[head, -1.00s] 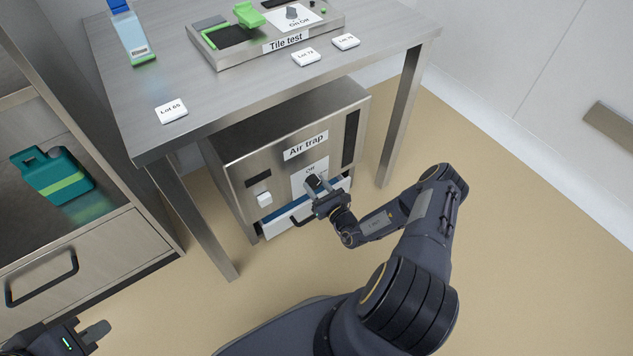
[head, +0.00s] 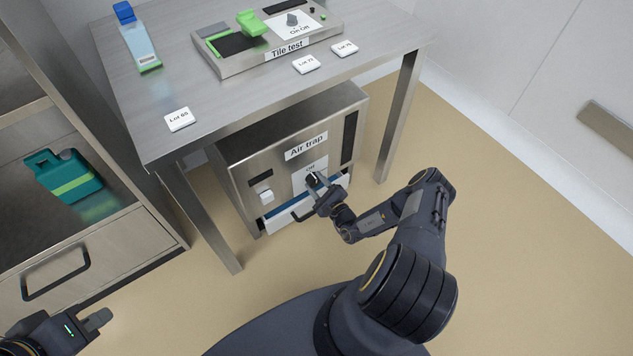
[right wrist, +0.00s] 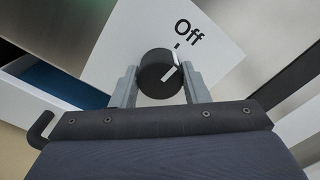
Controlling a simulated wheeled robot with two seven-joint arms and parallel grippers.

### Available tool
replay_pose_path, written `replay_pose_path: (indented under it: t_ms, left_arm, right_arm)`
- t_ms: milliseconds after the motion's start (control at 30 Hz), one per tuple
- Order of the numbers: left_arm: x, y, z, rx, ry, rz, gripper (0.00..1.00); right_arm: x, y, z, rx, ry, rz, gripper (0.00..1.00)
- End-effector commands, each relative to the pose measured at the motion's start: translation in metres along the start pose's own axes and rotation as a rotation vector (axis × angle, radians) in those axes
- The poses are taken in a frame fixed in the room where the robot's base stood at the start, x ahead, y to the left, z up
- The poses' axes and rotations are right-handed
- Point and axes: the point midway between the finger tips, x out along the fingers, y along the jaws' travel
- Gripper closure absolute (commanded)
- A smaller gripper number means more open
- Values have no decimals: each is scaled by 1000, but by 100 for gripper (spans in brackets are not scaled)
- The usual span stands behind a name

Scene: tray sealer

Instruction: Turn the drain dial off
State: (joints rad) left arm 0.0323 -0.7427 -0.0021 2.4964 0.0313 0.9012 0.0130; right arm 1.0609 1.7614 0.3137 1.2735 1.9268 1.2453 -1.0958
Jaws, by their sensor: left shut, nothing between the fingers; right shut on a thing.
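The black dial (right wrist: 157,76) with a white pointer line sits on a white plate marked "Off" in the right wrist view. The pointer leans up and right, roughly towards the tick under "Off". In the head view the dial (head: 312,180) is small and partly covered by my gripper, on the front of the steel "Air trap" box (head: 243,165). My right gripper (right wrist: 160,88) is shut on the dial, one finger on each side; it also shows in the head view (head: 318,187). My left gripper (head: 100,318) is shut and empty at the lower left, away from the box.
Below the dial a white drawer (head: 279,220) with a blue interior stands partly out, its dark handle near my right gripper. A white switch (head: 266,195) is left of the dial. The steel table (head: 220,95) and its legs frame the box. Open floor lies in front.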

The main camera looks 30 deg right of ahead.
Motion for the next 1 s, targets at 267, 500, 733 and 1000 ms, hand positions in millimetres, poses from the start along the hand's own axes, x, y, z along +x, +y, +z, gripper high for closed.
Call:
replay_pose_path:
  t_ms: [267, 500, 733, 1000]
  left_arm:
    - [-3, 2, -2, 0, 0, 0, 100]
    - [-3, 2, -2, 0, 0, 0, 100]
    - [-3, 2, -2, 0, 0, 0, 100]
    - [-3, 2, -2, 0, 0, 0, 100]
  right_arm:
    - [-1, 1, 0, -65, 0, 3, 82]
    - [-1, 1, -1, -75, 0, 3, 82]
    - [-1, 1, -1, -75, 0, 3, 56]
    - [0, 0, 0, -73, -1, 2, 37]
